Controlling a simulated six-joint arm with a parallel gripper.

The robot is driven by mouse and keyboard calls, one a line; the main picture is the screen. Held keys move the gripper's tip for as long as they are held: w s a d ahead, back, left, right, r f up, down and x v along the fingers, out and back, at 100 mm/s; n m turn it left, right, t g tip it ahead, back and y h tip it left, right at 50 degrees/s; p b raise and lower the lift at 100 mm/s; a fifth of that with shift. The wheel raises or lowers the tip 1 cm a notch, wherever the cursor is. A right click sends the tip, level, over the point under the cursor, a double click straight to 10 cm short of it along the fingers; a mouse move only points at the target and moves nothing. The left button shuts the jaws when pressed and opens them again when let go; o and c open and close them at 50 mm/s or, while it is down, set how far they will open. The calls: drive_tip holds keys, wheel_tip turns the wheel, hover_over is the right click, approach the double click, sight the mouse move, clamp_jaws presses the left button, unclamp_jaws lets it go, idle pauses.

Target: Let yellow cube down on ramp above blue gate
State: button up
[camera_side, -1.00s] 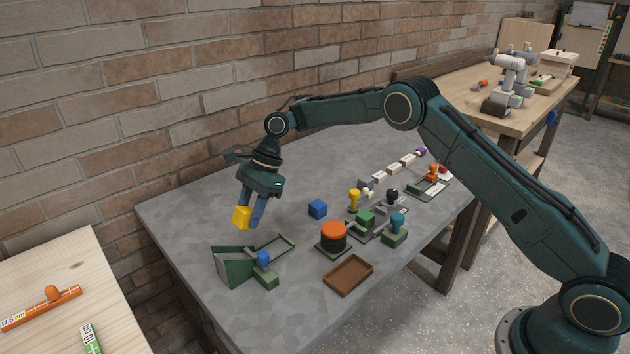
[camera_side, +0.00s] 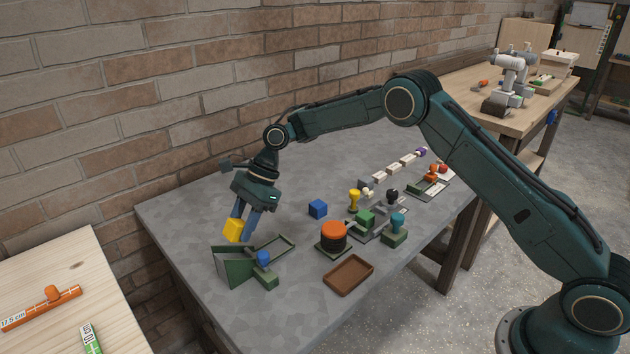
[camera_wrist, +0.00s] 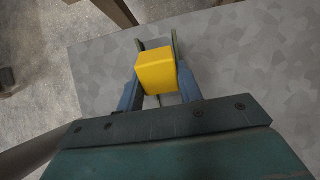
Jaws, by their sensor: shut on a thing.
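The yellow cube (camera_side: 234,230) is held between the blue fingers of my gripper (camera_side: 241,228), in the air just above the raised end of the green ramp (camera_side: 232,268). In the wrist view the cube (camera_wrist: 157,72) sits tilted between the fingertips of my gripper (camera_wrist: 160,85) and hides much of the ramp (camera_wrist: 177,45) behind it. The blue gate (camera_side: 263,258) is a blue knob on a green block beside the ramp, to the right of the cube. I cannot see a gap closed between cube and ramp.
An orange-topped round button (camera_side: 333,236) and an empty brown tray (camera_side: 348,275) stand right of the ramp. Several small fixtures stand further right. The table's left part is clear.

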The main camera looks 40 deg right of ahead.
drive_tip(key=shift+f, duration=2.9)
drive_tip(key=shift+s+f, duration=0.1)
drive_tip(key=shift+f, duration=0.05)
drive_tip(key=o, duration=1)
drive_tip(key=shift+s, duration=0.1)
drive_tip(key=shift+o, duration=0.2)
drive_tip(key=shift+a, duration=0.1)
drive_tip(key=shift+r, duration=0.5)
wheel_tip(320, 180, up, 6)
drive_tip(key=shift+f, duration=0.2)
drive_tip(key=w+d+r+h, duration=0.2)
drive_tip(key=d+r+h, duration=0.1)
drive_tip(key=d, duration=0.7)
drive_tip(key=w+d+r+h, duration=0.1)
drive_tip(key=d+r+h, duration=0.2)
drive_tip(key=d+r, duration=0.3)
drive_tip(key=shift+w+d+n+h, duration=0.3)
drive_tip(key=shift+w+d+n, duration=0.1)
drive_tip(key=shift+d, duration=1.6)
